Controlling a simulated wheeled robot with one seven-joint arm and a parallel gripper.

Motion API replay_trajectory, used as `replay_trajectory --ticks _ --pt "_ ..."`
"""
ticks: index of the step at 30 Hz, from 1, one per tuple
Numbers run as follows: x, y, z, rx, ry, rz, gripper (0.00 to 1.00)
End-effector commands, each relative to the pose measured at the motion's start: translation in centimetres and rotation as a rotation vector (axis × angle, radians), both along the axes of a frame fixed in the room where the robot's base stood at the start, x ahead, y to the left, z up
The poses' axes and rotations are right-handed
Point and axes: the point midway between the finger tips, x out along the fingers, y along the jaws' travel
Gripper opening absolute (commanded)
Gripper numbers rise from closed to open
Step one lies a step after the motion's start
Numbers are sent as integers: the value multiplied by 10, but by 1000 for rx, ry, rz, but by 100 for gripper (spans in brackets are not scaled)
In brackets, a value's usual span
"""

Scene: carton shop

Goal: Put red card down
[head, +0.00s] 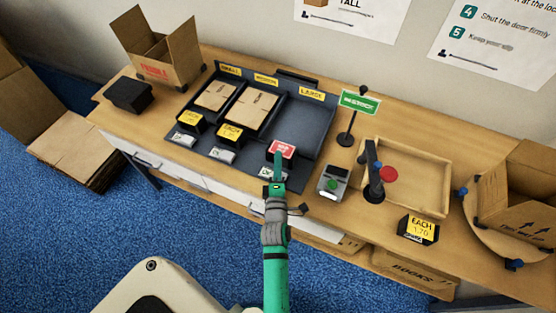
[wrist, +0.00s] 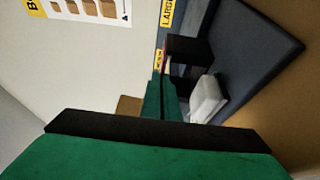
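The red card (head: 282,149) has white print and sits on a dark block at the front of the large bay of the grey tray. A thin red edge of the card (wrist: 166,46) and dark block faces show just beyond the tips. I cannot tell whether the fingers grip the card or only stand beside it.
Yellow price cards (head: 229,132) stand before the other bays, which hold flat cartons. Another yellow card (head: 418,230) stands at the front right. A button box (head: 333,182), green sign (head: 359,103) and wooden tray (head: 425,180) are to the right.

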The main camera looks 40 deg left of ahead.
Motion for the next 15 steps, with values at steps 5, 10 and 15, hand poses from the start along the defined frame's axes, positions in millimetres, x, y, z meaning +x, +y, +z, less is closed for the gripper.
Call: replay_trajectory --ticks 5,10,15 --pt "-1 1 0 1 -1 2 0" --pt "0 1 -3 1 1 1 0" --pt "0 0 -7 2 1 0 0"
